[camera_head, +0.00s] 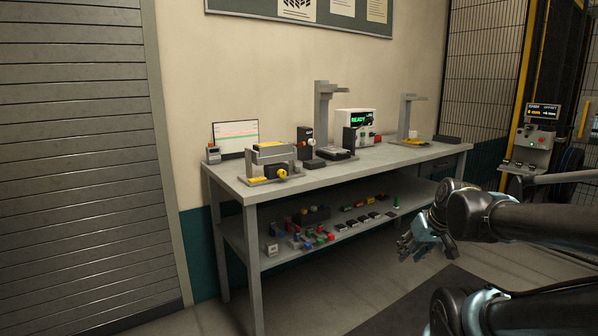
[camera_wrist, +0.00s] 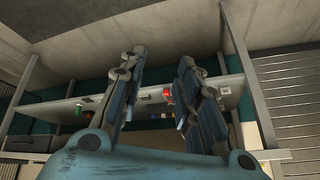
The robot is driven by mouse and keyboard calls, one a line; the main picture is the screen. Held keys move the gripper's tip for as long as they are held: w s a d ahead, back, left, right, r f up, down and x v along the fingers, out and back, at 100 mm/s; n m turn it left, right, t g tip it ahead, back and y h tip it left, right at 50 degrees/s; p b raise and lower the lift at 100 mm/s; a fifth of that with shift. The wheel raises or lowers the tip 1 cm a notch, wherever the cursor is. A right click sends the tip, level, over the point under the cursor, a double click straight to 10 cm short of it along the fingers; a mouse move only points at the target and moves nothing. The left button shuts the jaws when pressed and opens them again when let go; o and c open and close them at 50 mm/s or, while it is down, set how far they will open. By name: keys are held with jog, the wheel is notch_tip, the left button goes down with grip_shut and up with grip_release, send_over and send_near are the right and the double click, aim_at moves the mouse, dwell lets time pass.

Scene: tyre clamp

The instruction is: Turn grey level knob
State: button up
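No knob can be clearly made out as the grey level knob; the controls are too small to tell apart. A white box with a green READY display (camera_head: 357,122) stands on the workbench, with small coloured controls below its screen. A grey control panel (camera_head: 532,138) with a lit display above it stands at the far right, with small buttons or knobs on its face. My gripper (camera_head: 412,247) hangs in front of the bench's right part, below the tabletop and apart from both. The wrist view shows its fingers (camera_wrist: 161,65) spread with nothing between them.
The grey workbench (camera_head: 360,166) carries fixtures, a monitor (camera_head: 236,137) and small devices. Its lower shelf (camera_head: 285,247) holds several coloured small parts. A roller shutter (camera_head: 75,150) is at left and mesh fencing (camera_head: 485,75) at right. The floor before the bench is clear.

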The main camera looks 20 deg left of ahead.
jog(key=w+a+r+n+t+y, duration=0.25)
jog(key=w+a+r, duration=0.25)
jog(key=a, duration=0.3)
jog(key=w+a+r+n+t+y, duration=0.1)
jog(key=w+a+r+t+y, duration=0.15)
jog(key=w+a+r, duration=0.45)
jog(key=w+a+r+n+t+y, duration=0.1)
jog(key=w+a+r+n+y, duration=0.2)
jog(key=a, duration=0.7)
jog(key=m+t+h, duration=0.2)
jog(key=m+t, duration=0.2)
send_near(298, 168)
jog(key=x, duration=0.9)
jog(key=shift+w+a, duration=0.25)
jog(key=shift+a, duration=0.05)
grip_shut()
